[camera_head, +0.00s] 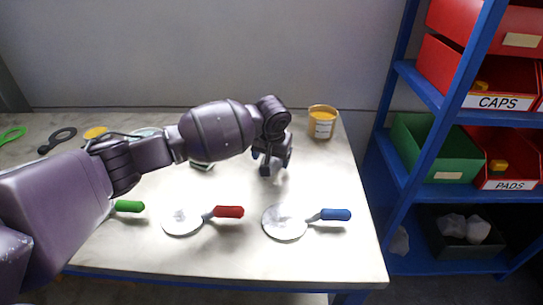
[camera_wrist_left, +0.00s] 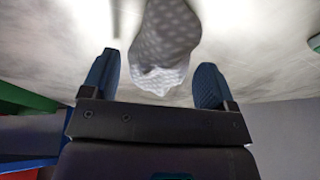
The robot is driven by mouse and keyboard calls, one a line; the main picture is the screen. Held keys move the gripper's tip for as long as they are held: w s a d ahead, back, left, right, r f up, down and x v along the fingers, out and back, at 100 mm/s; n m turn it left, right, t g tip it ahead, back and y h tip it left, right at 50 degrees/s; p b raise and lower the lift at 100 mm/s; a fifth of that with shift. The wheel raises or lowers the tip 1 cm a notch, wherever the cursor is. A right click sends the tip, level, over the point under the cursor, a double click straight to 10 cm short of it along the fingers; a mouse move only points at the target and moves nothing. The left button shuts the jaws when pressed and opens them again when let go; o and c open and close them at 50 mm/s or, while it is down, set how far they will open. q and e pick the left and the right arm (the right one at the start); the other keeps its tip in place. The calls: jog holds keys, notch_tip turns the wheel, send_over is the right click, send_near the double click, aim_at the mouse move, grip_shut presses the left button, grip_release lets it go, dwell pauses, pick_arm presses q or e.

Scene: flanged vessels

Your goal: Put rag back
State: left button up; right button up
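A pale grey rag with white dots (camera_wrist_left: 165,45) shows in the left wrist view, in line with the space between my left fingers. Clear gaps show between it and both blue fingers. My left gripper (camera_wrist_left: 155,85) is open; in the head view it (camera_head: 274,165) points down over the middle of the table. I cannot make out this rag in the head view, where the arm and gripper may hide it. A dark bin (camera_head: 452,246) on the lowest shelf holds whitish crumpled cloths (camera_head: 465,228). My right gripper is not in view.
On the table (camera_head: 330,185) lie round discs with a red handle (camera_head: 229,211), a blue handle (camera_head: 335,214) and a green handle (camera_head: 129,206). A yellow tub (camera_head: 321,122) stands at the back right. The blue shelf (camera_head: 398,205) stands right of the table. A pale lump (camera_head: 399,241) sits beside the dark bin.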

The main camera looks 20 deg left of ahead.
pick_arm(q)
jog(key=shift+r, duration=0.25)
jog(key=p+v, duration=0.3)
jog(key=v, duration=0.9)
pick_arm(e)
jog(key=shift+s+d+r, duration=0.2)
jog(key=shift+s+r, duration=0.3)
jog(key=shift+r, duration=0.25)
pick_arm(q)
jog(key=shift+f, duration=0.1)
